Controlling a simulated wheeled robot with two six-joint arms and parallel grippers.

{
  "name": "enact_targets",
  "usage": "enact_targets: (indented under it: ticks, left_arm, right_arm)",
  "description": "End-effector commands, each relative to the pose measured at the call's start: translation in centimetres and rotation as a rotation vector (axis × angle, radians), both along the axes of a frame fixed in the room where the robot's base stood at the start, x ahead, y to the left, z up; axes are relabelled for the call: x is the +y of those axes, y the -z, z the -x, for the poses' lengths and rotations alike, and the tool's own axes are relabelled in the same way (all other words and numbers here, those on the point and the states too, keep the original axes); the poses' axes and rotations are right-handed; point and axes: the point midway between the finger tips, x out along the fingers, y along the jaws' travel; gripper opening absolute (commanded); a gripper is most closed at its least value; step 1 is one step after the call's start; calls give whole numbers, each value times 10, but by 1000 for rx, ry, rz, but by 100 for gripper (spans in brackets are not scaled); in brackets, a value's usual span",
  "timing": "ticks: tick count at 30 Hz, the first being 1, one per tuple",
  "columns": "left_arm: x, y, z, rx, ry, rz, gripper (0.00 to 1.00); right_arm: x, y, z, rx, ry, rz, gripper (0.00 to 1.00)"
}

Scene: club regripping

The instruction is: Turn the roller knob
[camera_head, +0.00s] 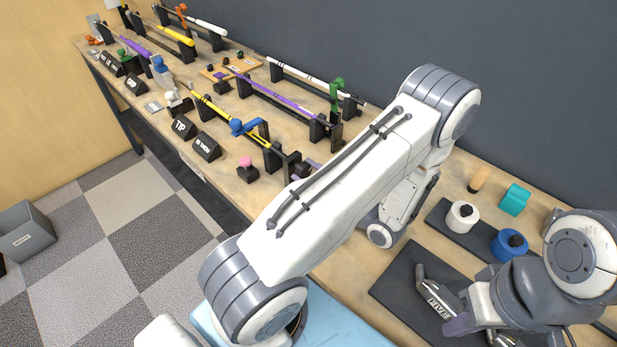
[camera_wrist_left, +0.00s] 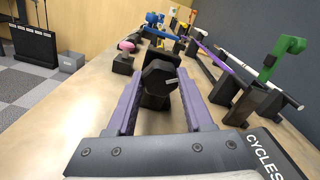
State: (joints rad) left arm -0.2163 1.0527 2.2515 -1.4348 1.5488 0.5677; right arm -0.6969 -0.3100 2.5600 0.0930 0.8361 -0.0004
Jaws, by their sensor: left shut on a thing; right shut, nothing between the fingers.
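The roller knob (camera_wrist_left: 157,74) is a black, many-sided knob with a small pale pin, on a dark mount above the wooden bench in the left wrist view. My left gripper (camera_wrist_left: 159,82) has its two purple fingers on either side of the knob and is shut on it. In the head view my own arm hides most of this gripper; a bit of purple finger (camera_head: 313,163) shows beside the dark stands. My right gripper (camera_head: 460,325) is shut and empty, at the lower right over a dark mat, close to a metal tool (camera_head: 433,294).
A yellow and black club (camera_head: 213,108) and a purple club (camera_head: 272,94) lie on dark stands nearby. A pink ball on a black block (camera_head: 246,162) stands left of the knob. White (camera_head: 462,216) and blue (camera_head: 508,244) rolls sit at the right. A dark wall closes the back.

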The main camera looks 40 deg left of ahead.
Motion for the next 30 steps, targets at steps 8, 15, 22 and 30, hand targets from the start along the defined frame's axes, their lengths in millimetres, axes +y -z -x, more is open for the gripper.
enact_targets:
  ticks: [8,15,22,30]
  left_arm:
    - [0,1,0,-109,0,9,0]
    - [0,0,0,-135,0,11,0]
    - [0,0,0,-135,0,12,0]
    - [0,0,0,-134,-1,11,82]
  right_arm:
    - [0,10,0,0,0,0,0]
    - [0,11,0,0,0,0,0]
    - [0,11,0,0,0,0,0]
    - [0,11,0,0,0,0,0]
